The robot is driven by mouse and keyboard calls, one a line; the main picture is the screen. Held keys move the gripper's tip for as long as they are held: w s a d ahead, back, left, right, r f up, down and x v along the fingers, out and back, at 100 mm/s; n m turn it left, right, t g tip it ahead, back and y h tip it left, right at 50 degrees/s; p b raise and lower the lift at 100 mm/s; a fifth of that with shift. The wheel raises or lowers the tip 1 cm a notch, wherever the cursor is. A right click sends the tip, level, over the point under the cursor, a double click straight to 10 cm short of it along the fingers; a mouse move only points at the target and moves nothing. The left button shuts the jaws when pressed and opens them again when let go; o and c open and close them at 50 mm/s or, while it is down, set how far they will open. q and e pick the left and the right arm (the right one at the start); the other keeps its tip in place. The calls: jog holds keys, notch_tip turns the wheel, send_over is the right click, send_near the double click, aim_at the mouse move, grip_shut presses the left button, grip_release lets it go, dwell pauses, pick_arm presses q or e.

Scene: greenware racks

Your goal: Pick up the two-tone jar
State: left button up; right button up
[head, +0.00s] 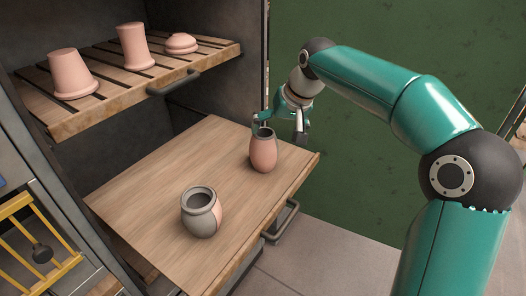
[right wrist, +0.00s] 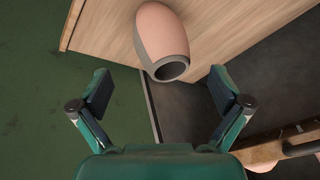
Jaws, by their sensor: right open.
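Two jars stand upright on the pulled-out wooden board (head: 150,185), and both show pink and grey. The farther jar (head: 264,152) has a pink body with a dark grey neck. The nearer jar (head: 201,213) is grey with a pink part on its right side. My right gripper (head: 280,130) is open and empty, by the top of the farther jar. In the right wrist view a pink jar (right wrist: 163,37) with a grey strip and dark mouth lies ahead, between and beyond the open fingers (right wrist: 160,92). My left gripper is not in view.
An upper slatted shelf (head: 125,85) with a handle holds a pink tumbler (head: 70,73), a taller pink cup (head: 133,46) and a low pink piece (head: 181,43). A yellow rack (head: 30,240) is at lower left. The board is bare around the jars.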

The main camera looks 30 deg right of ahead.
aim_at(270, 140)
jog(key=x, duration=0.5)
jog(key=shift+w+f, duration=0.15)
jog(key=shift+f, duration=0.1)
jog(key=x, duration=0.5)
jog(key=shift+f, duration=0.1)
jog(key=c, duration=1.3)
